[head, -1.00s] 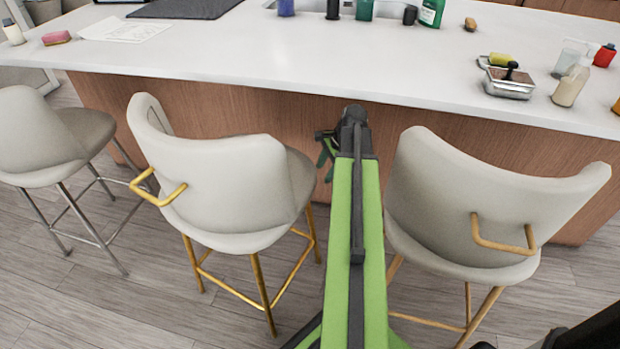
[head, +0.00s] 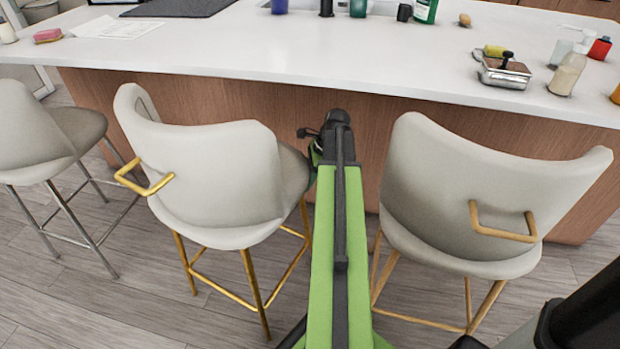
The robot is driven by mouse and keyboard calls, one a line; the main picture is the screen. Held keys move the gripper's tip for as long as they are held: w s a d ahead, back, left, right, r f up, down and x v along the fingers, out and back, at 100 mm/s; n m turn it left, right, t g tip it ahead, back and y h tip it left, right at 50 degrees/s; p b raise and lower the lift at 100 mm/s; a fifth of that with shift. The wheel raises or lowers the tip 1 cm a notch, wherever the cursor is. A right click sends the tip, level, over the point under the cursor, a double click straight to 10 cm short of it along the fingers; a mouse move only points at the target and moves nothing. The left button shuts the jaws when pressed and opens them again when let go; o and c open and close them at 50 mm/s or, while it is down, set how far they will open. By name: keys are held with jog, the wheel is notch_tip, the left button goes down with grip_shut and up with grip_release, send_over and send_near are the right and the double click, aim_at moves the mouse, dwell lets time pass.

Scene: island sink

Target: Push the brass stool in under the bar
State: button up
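The brass stool (head: 215,175) is the middle one, with a pale cream seat shell, shiny gold legs and a gold handle (head: 145,177) on its back. It stands in front of the bar (head: 300,62), turned at an angle, with its seat's front edge towards the wood panel. My gripper (head: 314,146) is at the far end of my green arm, just right of the brass stool's seat and near the panel. My arm's dark end hides most of its fingers, so I cannot tell whether it is open or whether it touches the seat.
A cream stool with wood-toned legs (head: 480,200) stands close on the right of my arm. A chrome-legged stool (head: 40,135) stands at the left. Bottles, a metal dish (head: 503,72) and a pink sponge (head: 48,34) are on the countertop. Bare floor lies in front of the stools.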

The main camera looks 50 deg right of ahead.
jog(key=b+x, duration=0.2)
jog(key=x, duration=0.2)
jog(key=shift+s+d, duration=0.1)
jog(key=shift+s, duration=0.05)
jog(key=shift+r, duration=0.1)
grip_shut()
dwell(1.1)
